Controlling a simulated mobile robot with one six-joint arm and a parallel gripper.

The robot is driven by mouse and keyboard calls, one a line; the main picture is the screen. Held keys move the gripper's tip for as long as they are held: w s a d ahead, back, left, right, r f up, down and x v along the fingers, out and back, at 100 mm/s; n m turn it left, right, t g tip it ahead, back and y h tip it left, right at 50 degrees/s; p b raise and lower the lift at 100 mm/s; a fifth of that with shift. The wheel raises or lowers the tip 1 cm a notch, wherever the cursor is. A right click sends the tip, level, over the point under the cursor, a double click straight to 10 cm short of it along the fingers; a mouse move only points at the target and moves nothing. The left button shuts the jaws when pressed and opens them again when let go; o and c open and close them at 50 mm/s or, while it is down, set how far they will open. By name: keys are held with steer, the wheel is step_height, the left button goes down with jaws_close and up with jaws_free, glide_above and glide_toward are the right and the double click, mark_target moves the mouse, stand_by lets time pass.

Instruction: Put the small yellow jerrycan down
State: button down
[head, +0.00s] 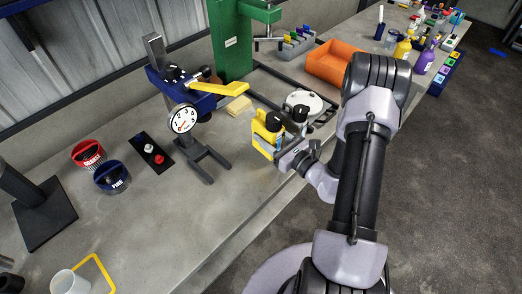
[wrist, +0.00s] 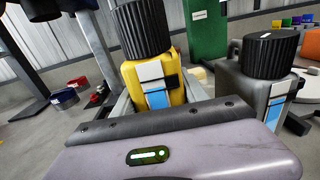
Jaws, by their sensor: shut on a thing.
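The small yellow jerrycan (head: 262,136) is upright over the bench, with a black cap and a white and blue label. In the wrist view the yellow jerrycan (wrist: 135,77) stands between the fingers of my gripper (wrist: 155,92). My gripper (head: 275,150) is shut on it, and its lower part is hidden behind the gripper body. I cannot tell whether its base touches the bench. A grey jerrycan (wrist: 253,88) with a black ribbed cap is close by on the right in the wrist view.
The grey bench (head: 205,222) has free room in front of the dial-gauge stand (head: 184,120). A yellow sponge-like block (head: 239,106), a green column (head: 231,45) and an orange bin (head: 334,62) are behind. Red (head: 88,154) and blue (head: 112,177) cups stand left.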

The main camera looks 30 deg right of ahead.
step_height(320, 180, down, 5)
steer(key=shift+b, duration=0.95)
steer(key=shift+r, duration=0.2)
steer(key=shift+f, duration=0.15)
steer(key=c, duration=0.6)
jaws_free()
steer(key=shift+a, duration=0.1)
steer(key=shift+s+p, duration=0.3)
steer(key=shift+s, duration=0.05)
steer(key=p+v, duration=0.2)
steer(key=v, duration=0.9)
steer(key=shift+s, duration=0.2)
